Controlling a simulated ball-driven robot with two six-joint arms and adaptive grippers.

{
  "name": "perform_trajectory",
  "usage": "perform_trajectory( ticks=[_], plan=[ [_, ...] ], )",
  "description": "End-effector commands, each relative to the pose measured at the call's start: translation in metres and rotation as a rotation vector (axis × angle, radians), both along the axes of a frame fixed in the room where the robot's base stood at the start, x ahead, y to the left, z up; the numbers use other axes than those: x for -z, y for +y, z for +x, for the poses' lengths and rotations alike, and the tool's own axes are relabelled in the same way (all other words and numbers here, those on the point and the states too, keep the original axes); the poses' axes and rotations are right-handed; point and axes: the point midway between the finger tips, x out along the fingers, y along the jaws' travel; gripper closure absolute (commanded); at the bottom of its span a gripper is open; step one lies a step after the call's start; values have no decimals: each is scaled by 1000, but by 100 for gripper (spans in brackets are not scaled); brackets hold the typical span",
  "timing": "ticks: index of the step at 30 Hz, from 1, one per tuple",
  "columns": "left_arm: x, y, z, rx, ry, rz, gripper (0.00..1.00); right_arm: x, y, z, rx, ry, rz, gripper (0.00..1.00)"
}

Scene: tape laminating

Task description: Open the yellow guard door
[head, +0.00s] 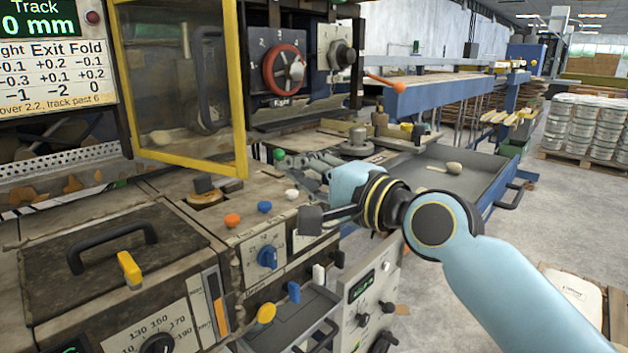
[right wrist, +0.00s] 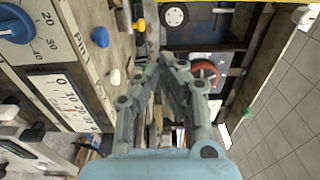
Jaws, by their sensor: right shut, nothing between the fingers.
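The yellow guard door (head: 241,100) is a yellow frame around a clear panel with a dark handle (head: 207,80). It stands at the upper left in the head view. Its right edge looks nearer to me than its left edge, so it appears angled out from the machine. My right gripper (head: 284,160) is right of and slightly below the door's lower right corner, apart from the handle. In the right wrist view its fingers (right wrist: 168,62) are together and empty. A yellow strip at that view's top edge may be part of the door. My left gripper is out of view.
A control panel with an orange knob (head: 232,220), blue knobs and a white knob lies below the fingers. A black-handled cover (head: 110,262) is at lower left. A red handwheel (head: 284,69) is behind the door's right side. A grey tray (head: 470,172) is at right.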

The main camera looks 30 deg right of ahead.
Motion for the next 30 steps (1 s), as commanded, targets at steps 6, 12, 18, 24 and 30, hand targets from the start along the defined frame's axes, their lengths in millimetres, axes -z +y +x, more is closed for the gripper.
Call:
perform_trajectory(
  ticks=[6,12,18,24,30],
  plan=[
    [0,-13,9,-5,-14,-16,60,-1,14,45,0,-1,3,100],
    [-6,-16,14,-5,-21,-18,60,-1,38,25,0,2,4,100],
    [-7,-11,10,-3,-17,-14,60,0,45,19,0,1,-1,100],
    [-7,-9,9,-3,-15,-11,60,0,46,19,1,0,-2,100],
    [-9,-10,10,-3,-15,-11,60,0,46,19,0,1,-1,100]
  ],
)
